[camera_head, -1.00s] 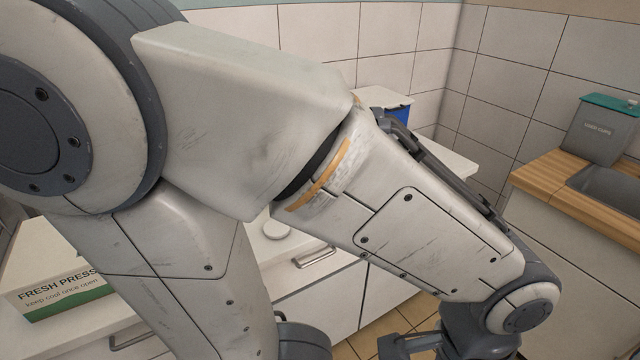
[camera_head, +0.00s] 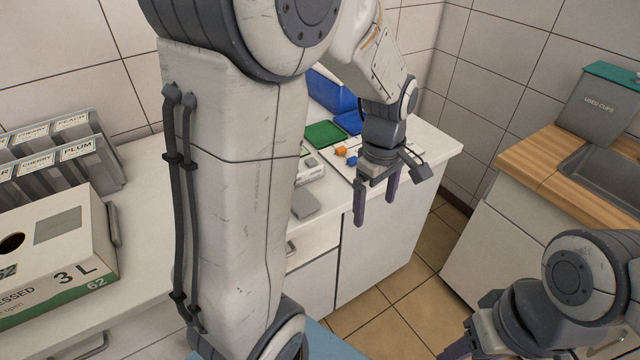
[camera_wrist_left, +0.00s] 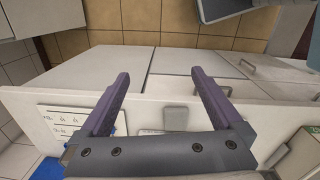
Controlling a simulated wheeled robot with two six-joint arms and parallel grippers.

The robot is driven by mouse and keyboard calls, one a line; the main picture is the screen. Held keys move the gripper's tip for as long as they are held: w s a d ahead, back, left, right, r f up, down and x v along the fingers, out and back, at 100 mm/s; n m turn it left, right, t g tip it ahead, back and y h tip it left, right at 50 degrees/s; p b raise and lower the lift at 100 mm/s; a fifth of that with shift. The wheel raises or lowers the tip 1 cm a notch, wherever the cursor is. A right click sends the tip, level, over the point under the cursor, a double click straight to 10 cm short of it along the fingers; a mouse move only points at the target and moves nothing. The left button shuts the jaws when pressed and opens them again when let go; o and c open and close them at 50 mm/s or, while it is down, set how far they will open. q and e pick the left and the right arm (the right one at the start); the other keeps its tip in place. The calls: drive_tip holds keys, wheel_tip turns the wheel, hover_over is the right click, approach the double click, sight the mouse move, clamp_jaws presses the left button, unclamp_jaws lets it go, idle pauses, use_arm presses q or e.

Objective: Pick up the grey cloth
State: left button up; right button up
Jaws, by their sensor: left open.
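The grey cloth (camera_head: 304,203) appears as a small, flat grey pad on the white counter near its front edge, just right of my left arm. It also shows in the left wrist view (camera_wrist_left: 176,118), beyond the gripper's base and between the lines of the fingers. My left gripper (camera_head: 375,208) is open and empty, to the right of the cloth, with its purple fingers pointing down in front of the counter. Its fingers also show in the left wrist view (camera_wrist_left: 160,76). My right gripper (camera_head: 468,345) is partly cut off at the bottom right, and its jaws are unclear.
A juice box (camera_head: 62,262) and a rack of labelled packs (camera_head: 70,150) stand on the left. A green tray (camera_head: 326,133), a blue bin (camera_head: 330,92) and a white board with small coloured pieces lie behind the gripper. A used-cups bin (camera_head: 600,115) stands right.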

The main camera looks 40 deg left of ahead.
use_arm(q)
drive_tip(key=w+a+f+n, duration=0.1)
drive_tip(key=w+a+n, duration=0.2)
drive_tip(key=a+n, duration=0.7)
drive_tip(key=n+p, duration=0.2)
drive_tip(key=n, duration=0.5)
hover_over(301, 200)
wheel_tip(301, 200, down, 6)
drive_tip(key=shift+a+f, duration=0.1)
drive_tip(key=shift+f+p, duration=0.8)
drive_tip(key=shift+f, duration=2.35)
drive_tip(key=shift+c, duration=0.3)
drive_tip(key=c, duration=1)
